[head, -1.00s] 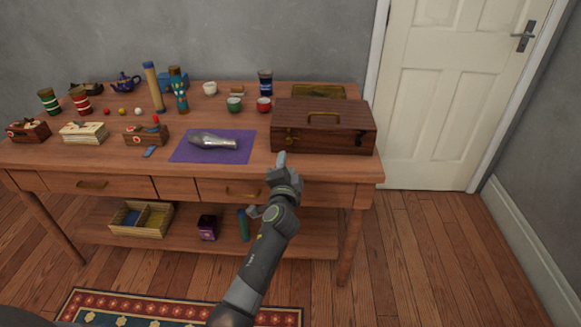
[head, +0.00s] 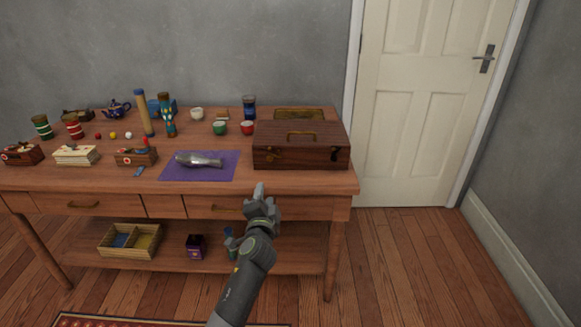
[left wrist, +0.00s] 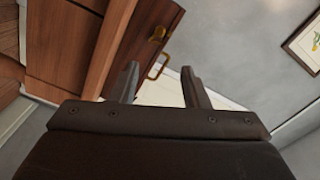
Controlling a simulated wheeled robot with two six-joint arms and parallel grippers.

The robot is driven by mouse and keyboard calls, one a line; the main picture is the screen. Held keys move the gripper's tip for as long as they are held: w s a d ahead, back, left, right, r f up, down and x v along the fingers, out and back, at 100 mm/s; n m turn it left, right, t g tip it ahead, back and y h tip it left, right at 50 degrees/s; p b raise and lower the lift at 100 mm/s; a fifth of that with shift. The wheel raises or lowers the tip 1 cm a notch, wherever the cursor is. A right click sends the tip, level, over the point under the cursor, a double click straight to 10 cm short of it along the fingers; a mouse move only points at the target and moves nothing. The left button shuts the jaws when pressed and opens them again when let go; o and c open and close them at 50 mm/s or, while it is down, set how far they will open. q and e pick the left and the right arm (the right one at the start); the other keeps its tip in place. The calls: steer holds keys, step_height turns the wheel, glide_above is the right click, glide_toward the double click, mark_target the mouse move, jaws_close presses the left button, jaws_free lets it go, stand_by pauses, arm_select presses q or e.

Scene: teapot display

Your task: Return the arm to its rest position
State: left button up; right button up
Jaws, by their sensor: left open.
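My left gripper (head: 260,191) is in front of the table's front edge, below the dark wooden box in the head view. It is open and nothing shows between its fingers. In the left wrist view its two fingers (left wrist: 160,86) stand apart, with dark wood and a brass handle (left wrist: 156,52) beyond them. My left arm comes up from the bottom of the head view. My right gripper is not in view.
The wooden table (head: 215,187) holds the wooden box (head: 300,153), a purple mat (head: 168,172) with a silvery object (head: 199,159), a blue teapot (head: 116,109), cups and several small boxes. A lower shelf holds a divided tray (head: 130,254). Bare floor (head: 405,265) lies right.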

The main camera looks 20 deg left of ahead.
arm_select(q)
steer(key=s+a+f+n+g+h+p, duration=0.1)
steer(key=s+f+g+p, duration=0.15)
steer(key=s+f, duration=0.6)
steer(key=s+a+f+n+g+h+p, duration=0.1)
steer(key=s+a+f+n+g, duration=0.3)
steer(key=f, duration=0.8)
steer(key=s+d+f+m+g+p, duration=0.1)
steer(key=s+f+g+p, duration=0.1)
steer(key=s+f, duration=0.75)
steer(key=s+a+f+n+g+p, duration=0.1)
steer(key=s+f, duration=0.3)
steer(key=s, duration=0.9)
steer(key=s+f+n+g+h+p, duration=0.1)
steer(key=s+f+n+g+p, duration=0.1)
steer(key=s, duration=1.1)
steer(key=s+a+f+n+g+p, duration=0.1)
steer(key=s+f+n+g, duration=0.3)
steer(key=s, duration=0.9)
step_height(320, 180, down, 3)
steer(key=shift+a+f+g, duration=0.2)
steer(key=shift+a+g, duration=0.15)
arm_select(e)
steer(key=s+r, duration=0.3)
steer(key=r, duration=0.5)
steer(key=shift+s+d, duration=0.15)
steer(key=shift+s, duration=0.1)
arm_select(q)
steer(key=shift+w, duration=0.1)
